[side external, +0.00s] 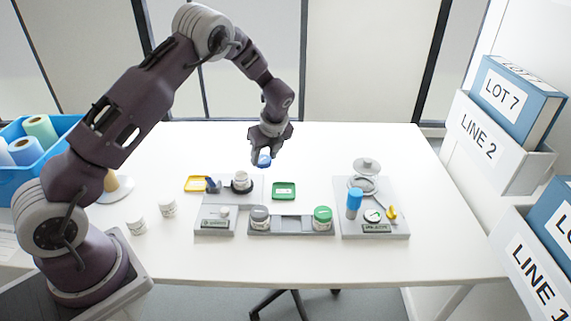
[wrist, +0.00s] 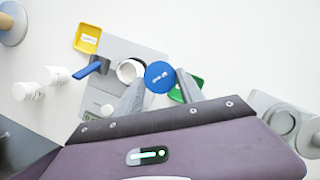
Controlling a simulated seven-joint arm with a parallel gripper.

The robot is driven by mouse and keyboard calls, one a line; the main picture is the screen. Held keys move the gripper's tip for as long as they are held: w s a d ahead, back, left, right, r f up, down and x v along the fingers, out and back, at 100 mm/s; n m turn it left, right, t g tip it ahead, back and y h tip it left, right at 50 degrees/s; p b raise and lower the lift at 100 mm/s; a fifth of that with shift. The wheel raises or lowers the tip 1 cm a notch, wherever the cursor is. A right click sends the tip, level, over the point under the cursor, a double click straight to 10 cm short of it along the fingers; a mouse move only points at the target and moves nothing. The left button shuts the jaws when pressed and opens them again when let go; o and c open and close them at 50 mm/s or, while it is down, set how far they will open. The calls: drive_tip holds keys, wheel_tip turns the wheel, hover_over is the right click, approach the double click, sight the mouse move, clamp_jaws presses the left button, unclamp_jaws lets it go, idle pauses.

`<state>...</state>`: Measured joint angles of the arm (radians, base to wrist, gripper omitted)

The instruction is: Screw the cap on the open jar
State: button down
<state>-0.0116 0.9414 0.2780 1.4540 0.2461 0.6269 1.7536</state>
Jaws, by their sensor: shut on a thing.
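My gripper (side external: 263,157) is shut on a round blue cap (side external: 264,161), held in the air above the table. In the wrist view the blue cap (wrist: 159,76) sits between the two fingertips (wrist: 158,88), its lettered top facing the camera. The open white jar (side external: 241,178) stands in a dark round holder on the left grey station, below and left of my gripper. In the wrist view the jar (wrist: 129,70) shows its open mouth just left of the cap. The cap is apart from the jar in the side view.
Grey-lidded (side external: 260,217) and green-lidded (side external: 322,217) jars stand in front. The right station holds a blue cylinder (side external: 354,203).

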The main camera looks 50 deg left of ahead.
drive_tip(key=s+a, duration=0.1)
drive_tip(key=s+a+n, duration=0.1)
drive_tip(key=s, duration=0.1)
drive_tip(key=s+a+r+n, duration=0.1)
drive_tip(key=s, duration=0.1)
drive_tip(key=shift+s+a+g, duration=0.25)
drive_tip(key=shift+a+g, duration=0.05)
drive_tip(key=shift+g, duration=0.1)
drive_tip(key=shift+s+f, duration=0.1)
drive_tip(key=shift+f, duration=1.65)
drive_tip(key=shift+f, duration=0.65)
